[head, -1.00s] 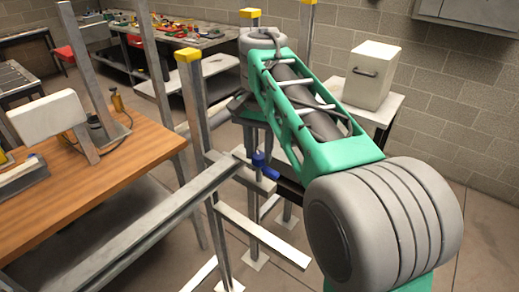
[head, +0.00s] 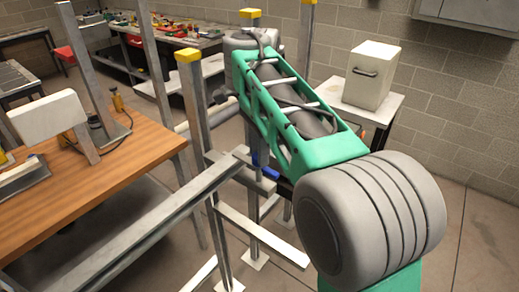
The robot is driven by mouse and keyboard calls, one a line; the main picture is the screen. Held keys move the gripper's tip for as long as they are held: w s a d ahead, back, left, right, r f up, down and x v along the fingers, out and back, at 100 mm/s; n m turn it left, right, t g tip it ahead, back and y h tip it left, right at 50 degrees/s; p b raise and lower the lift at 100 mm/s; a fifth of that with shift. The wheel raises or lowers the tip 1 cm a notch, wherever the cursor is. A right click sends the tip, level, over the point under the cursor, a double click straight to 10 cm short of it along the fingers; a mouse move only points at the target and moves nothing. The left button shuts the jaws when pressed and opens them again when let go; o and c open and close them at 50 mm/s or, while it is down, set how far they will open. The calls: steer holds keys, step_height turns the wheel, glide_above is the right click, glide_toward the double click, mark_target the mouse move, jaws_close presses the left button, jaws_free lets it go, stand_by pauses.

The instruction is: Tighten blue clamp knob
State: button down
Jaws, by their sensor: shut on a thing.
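The blue clamp knob (head: 264,173) sits on a grey metal frame, at the crossing of a horizontal bar and an upright post. Part of the blue clamp is hidden behind the green link of my arm. My arm reaches from the lower right toward the upper middle, passing over and close to the knob in the picture. My gripper and its fingertips are hidden behind my own arm, so I cannot see what they touch.
Grey posts with yellow caps (head: 188,55) and long bars (head: 150,225) surround the clamp. A wooden bench (head: 110,180) stands at left. A white box (head: 372,75) rests on a small table at right. Bare floor shows at the lower right.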

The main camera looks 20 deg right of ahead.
steer(key=shift+w+r, duration=0.1)
steer(key=shift+r, duration=0.05)
stand_by(0.3)
steer(key=c, duration=1)
jaws_free()
step_height(320, 180, up, 8)
steer(key=p, duration=0.7)
steer(key=shift+p, duration=0.3)
steer(key=shift+f, duration=0.2)
steer(key=shift+d, duration=0.1)
